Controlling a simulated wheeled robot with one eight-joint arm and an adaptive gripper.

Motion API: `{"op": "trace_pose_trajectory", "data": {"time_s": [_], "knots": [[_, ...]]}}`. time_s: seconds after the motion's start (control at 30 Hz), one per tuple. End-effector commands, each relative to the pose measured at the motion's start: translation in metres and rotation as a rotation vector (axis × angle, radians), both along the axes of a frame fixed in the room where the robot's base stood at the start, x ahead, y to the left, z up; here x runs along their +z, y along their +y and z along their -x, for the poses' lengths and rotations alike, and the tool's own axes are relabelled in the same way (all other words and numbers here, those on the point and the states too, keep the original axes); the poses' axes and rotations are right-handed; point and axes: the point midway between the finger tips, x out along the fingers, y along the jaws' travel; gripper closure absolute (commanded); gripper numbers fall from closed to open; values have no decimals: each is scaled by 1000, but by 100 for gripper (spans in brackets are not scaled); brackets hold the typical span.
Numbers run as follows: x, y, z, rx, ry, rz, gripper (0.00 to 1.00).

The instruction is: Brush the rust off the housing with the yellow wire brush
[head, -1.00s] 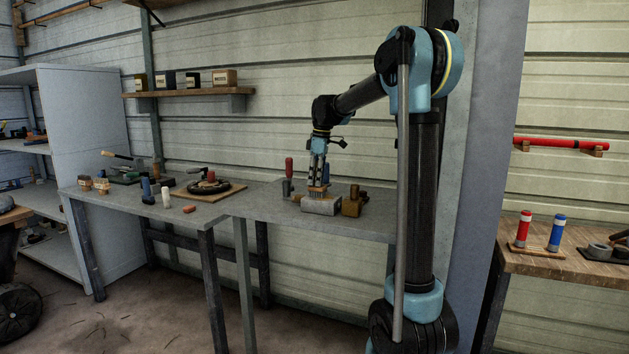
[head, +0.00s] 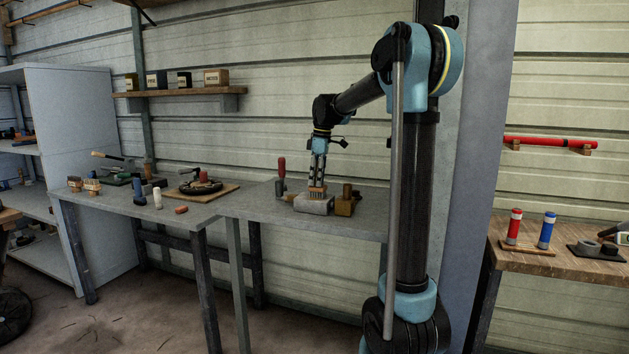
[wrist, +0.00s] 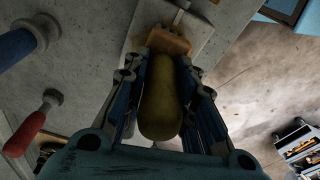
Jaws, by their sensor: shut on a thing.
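My gripper (head: 318,178) is shut on the wire brush, and its fingers are on both sides of the handle. In the wrist view the brush handle (wrist: 160,105) is dull olive-yellow, with a tan wooden head (wrist: 168,42) beyond it. The bristles (head: 317,193) point down onto the top of the grey housing (head: 310,207) and appear to touch it. Part of the housing (wrist: 196,38) also shows beyond the brush head in the wrist view.
A brass-coloured block with a post (head: 346,203) stands close right of the housing. A red-handled tool (head: 281,168) stands to its left. A blue-handled thing (wrist: 18,45) shows in the wrist view. Bare grey bench top (head: 255,204) lies left of the housing.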

Motion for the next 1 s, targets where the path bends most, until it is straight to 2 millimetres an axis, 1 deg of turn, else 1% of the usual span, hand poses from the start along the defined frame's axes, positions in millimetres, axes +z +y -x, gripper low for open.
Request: {"op": "trace_pose_trajectory", "data": {"time_s": [0.3, 0.43, 0.77, 1.0], "knots": [[-2, -17, 7, -1, 0, 0, 100], [-2, -20, 8, 0, 0, 0, 100], [-2, -20, 8, 0, 0, 1, 100], [-1, -10, 4, 1, 0, 0, 100]]}}
